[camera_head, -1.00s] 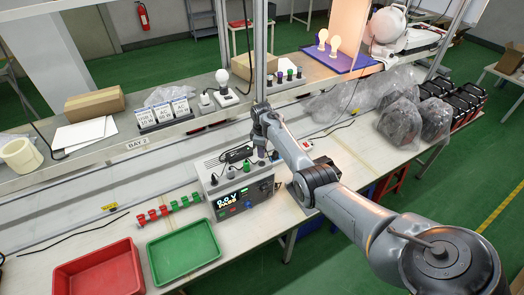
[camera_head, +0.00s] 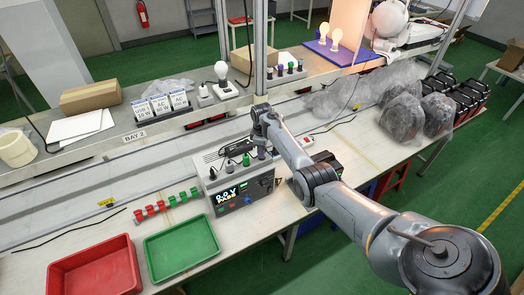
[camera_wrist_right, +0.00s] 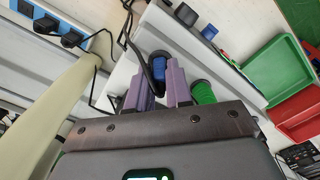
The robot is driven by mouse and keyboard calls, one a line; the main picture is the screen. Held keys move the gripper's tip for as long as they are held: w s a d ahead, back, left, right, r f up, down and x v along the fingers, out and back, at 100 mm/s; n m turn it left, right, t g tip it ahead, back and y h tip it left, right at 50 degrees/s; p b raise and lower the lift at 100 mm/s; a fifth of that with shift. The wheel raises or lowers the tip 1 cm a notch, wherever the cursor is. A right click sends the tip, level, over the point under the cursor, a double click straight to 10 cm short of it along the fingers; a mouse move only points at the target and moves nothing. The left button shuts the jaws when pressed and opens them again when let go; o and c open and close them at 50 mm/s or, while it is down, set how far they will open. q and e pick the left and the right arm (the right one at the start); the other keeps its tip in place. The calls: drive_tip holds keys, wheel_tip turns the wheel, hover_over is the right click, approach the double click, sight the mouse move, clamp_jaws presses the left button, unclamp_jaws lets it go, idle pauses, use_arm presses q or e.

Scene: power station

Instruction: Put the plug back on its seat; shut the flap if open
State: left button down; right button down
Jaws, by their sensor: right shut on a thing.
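My right gripper (camera_head: 262,152) reaches down over the top of the grey tester box (camera_head: 211,196). In the right wrist view its lavender fingers (camera_wrist_right: 157,84) are closed around a blue plug (camera_wrist_right: 158,64), which sits between them. Whether the plug touches a seat is hidden. A green plug (camera_wrist_right: 203,92) stands beside the right finger; it also shows on the box top in the head view (camera_head: 247,160). A black cable runs past the blue plug. The tester display (camera_head: 226,193) is lit. I cannot make out a flap. My left gripper is not in view.
A green tray (camera_head: 181,251) and a red tray (camera_head: 93,268) stand at the front left. Red and green clips (camera_head: 165,205) line the bench by the box. A shelf (camera_head: 90,142) runs behind. Bagged items (camera_head: 401,112) lie to the right.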

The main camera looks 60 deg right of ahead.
idle(0.5)
idle(0.4)
drive_tip(key=c, duration=0.9)
unclamp_jaws()
drive_tip(key=shift+f, duration=0.1)
drive_tip(key=shift+c, duration=0.2)
